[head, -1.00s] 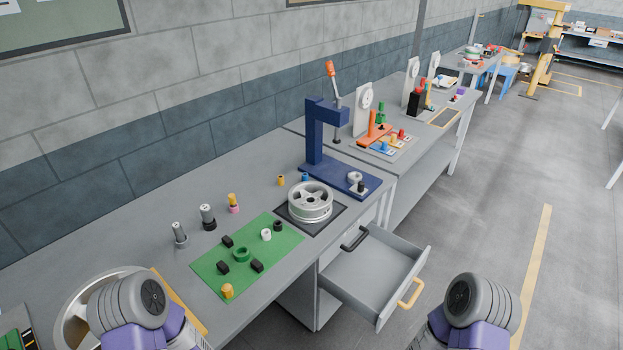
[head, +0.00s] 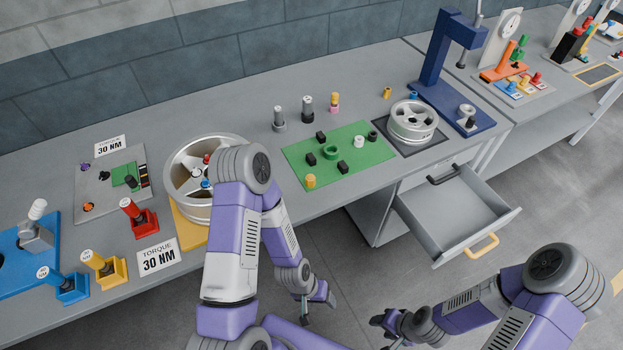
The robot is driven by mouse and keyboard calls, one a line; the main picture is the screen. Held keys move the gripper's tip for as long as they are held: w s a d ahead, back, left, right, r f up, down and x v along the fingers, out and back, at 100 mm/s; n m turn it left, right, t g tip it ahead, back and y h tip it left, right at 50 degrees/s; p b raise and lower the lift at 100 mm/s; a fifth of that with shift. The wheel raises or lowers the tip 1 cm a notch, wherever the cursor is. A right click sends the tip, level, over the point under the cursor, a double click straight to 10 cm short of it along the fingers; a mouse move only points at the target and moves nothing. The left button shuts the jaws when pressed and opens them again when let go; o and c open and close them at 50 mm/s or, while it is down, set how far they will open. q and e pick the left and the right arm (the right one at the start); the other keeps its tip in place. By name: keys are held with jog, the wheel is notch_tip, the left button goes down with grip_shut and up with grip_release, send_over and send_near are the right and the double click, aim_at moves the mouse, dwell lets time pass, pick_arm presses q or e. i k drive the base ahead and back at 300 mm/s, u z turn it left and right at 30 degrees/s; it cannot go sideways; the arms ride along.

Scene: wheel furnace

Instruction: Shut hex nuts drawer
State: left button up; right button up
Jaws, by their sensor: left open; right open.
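A grey drawer (head: 447,222) stands pulled out from the bench front, with a yellow handle (head: 482,246) on its front panel. Its visible inside looks empty, and I cannot read any label naming its contents. A black handle (head: 447,174) sits above the open drawer at the bench front. My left gripper (head: 305,315) is low in front of the bench, left of the drawer and apart from it. My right gripper (head: 393,340) is at the bottom edge of the view, below and left of the drawer, touching nothing visible. Both grippers are open; their fingers show only small.
A green mat (head: 330,170) with small parts, a silver wheel (head: 412,121) and a blue press (head: 450,70) stand on the bench above. A larger wheel (head: 183,180) and torque tools are at left. The floor (head: 560,190) right of the drawer is clear.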

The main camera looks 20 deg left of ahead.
aim_at(448, 219)
jog(key=k, duration=1.25)
jog(key=z, duration=0.65)
jog(key=i, duration=1.9)
jog(key=u, duration=0.95)
